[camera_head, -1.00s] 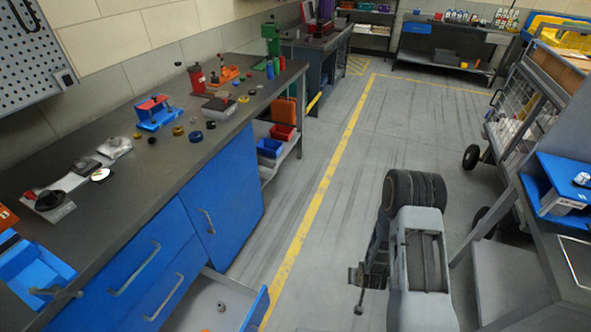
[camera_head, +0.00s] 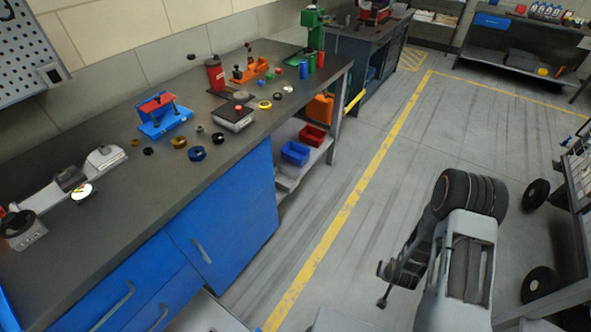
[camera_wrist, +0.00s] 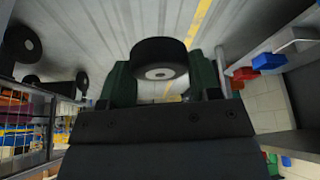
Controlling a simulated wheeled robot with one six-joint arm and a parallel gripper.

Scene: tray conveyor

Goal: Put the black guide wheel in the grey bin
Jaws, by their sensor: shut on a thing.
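The black guide wheel (camera_wrist: 160,52), a thick black ring with a pale hub, is held between the two dark green fingers of my gripper (camera_wrist: 160,82) in the wrist view. My gripper (camera_head: 388,274) also shows in the head view, in the air over the open floor. There the small dark wheel (camera_head: 382,302) hangs at its lower tip. I cannot make out a grey bin in either view now.
A wheeled cart (camera_head: 577,195) stands at the right edge. Clear floor (camera_head: 390,175) with a yellow line lies between.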

